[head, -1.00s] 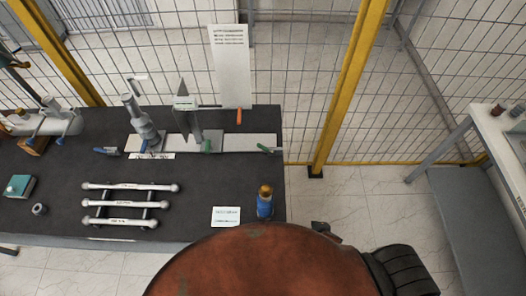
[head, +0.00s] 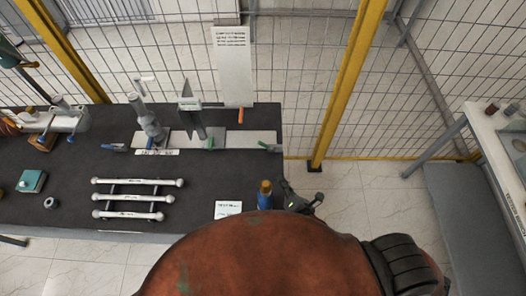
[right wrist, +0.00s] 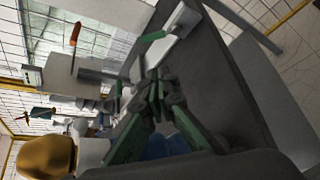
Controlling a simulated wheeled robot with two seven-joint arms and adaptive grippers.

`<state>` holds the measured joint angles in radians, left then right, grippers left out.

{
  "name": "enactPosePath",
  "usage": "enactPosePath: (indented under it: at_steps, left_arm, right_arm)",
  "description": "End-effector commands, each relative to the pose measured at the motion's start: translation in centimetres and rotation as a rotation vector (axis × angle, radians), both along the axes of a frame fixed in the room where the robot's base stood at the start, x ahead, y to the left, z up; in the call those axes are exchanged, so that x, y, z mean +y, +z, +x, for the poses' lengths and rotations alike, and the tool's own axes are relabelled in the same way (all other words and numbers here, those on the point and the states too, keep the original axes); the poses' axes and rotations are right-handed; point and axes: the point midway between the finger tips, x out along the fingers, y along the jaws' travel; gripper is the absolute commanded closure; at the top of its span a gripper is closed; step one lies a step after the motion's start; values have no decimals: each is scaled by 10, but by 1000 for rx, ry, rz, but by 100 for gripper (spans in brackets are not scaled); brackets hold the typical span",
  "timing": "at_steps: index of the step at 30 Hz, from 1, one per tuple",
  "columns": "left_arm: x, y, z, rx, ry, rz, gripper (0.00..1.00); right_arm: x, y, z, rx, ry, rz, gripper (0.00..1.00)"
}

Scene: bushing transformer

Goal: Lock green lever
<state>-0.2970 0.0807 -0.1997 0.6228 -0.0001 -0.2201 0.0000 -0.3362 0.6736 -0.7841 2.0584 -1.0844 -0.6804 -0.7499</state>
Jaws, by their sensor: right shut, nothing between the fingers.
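One green lever (head: 267,146) lies at the right end of the grey plate, near the bench's right edge. Another green lever (head: 210,142) is left of it on the same plate. In the right wrist view a green lever (right wrist: 152,37) shows beyond my fingers, clear of them. My right gripper (head: 302,198) is just off the bench's right edge, beside the blue bottle-like part and nearer me than the levers. Its fingers (right wrist: 157,82) are shut and empty. My left gripper is not in view.
The blue part with a gold cap (head: 265,193) stands close left of my right gripper. An orange handle (head: 241,115) and a tall white sign (head: 232,65) are behind the plate. A rack of white bars (head: 130,198) lies left. The dark bench (head: 195,185) between them is clear.

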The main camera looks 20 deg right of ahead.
Motion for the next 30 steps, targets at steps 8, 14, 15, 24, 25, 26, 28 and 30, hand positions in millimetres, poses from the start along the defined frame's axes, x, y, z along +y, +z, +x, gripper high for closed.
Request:
enactPosePath:
  at_steps: [8, 14, 15, 24, 25, 26, 28, 30]
  left_arm:
    - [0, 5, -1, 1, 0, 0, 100]
    - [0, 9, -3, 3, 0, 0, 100]
    - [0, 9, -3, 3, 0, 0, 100]
    - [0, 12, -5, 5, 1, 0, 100]
    - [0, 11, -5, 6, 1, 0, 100]
    - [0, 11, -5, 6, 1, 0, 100]
    - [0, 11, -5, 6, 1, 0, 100]
    - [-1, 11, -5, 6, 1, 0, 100]
  right_arm:
    - [4, -9, 31, -2, -1, -1, 100]
    - [9, -24, 70, -3, 0, 0, 100]
    - [10, -27, 78, -1, 0, 0, 100]
    - [17, -50, 136, -1, -2, 1, 100]
    - [18, -52, 141, -1, -1, 0, 100]
    - [18, -54, 147, -2, 0, -1, 100]
    - [20, -58, 158, -1, -1, 1, 100]
    - [21, -62, 167, -1, -1, 1, 100]
